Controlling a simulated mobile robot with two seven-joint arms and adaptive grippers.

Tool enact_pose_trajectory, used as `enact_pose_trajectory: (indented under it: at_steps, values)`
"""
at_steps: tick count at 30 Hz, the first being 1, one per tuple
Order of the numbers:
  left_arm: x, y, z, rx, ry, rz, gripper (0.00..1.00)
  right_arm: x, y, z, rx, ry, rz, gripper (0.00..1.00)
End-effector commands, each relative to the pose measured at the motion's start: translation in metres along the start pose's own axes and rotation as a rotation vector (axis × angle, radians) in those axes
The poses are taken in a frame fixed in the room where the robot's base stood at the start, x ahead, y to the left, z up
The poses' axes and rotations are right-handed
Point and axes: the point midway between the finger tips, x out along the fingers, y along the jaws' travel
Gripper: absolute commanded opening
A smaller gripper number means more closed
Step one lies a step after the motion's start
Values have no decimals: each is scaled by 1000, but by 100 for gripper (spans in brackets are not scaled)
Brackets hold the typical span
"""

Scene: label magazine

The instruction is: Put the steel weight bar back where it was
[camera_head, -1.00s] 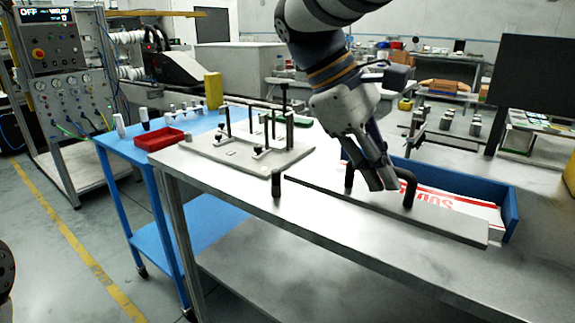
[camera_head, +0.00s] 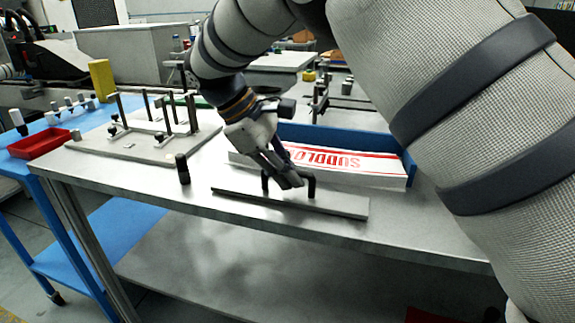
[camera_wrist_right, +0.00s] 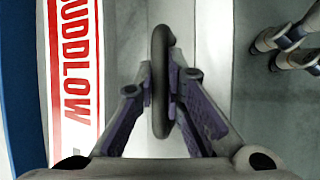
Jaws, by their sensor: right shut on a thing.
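The steel weight bar (camera_head: 340,205) is a long flat grey bar with a dark arched handle (camera_head: 311,187). It lies level along the front of the steel table, at or just above the top; I cannot tell if it touches. My right gripper (camera_head: 290,180) comes down from behind and is shut on the handle. In the right wrist view the fingers (camera_wrist_right: 173,95) close on the dark handle (camera_wrist_right: 160,45). The blue tray (camera_head: 345,135) stands behind the bar, holding white labels with red print (camera_head: 330,160). My left gripper is not in view.
A short black post (camera_head: 183,168) stands just left of the bar's left end. A grey fixture plate with upright rods (camera_head: 135,150) is farther left. A red bin (camera_head: 38,143) sits on the blue side table. The table's front strip is bare.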

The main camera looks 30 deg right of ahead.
Motion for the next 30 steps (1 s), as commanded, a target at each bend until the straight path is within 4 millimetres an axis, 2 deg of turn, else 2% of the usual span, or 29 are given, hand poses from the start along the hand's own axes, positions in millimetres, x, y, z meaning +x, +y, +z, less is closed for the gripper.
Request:
enact_pose_trajectory:
  at_steps: [4,5,7,18,23,30]
  values:
    - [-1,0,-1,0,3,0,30,0,1,0,3,2,5,0]
    - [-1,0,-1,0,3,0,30,1,0,0,1,1,1,15]
    - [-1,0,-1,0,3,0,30,1,0,0,1,1,1,30]
    - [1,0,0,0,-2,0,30,-2,0,0,0,0,0,30]
    - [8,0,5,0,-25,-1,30,-28,0,-3,0,0,1,30]
    - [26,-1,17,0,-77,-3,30,-90,-1,-5,-3,-2,-1,30]
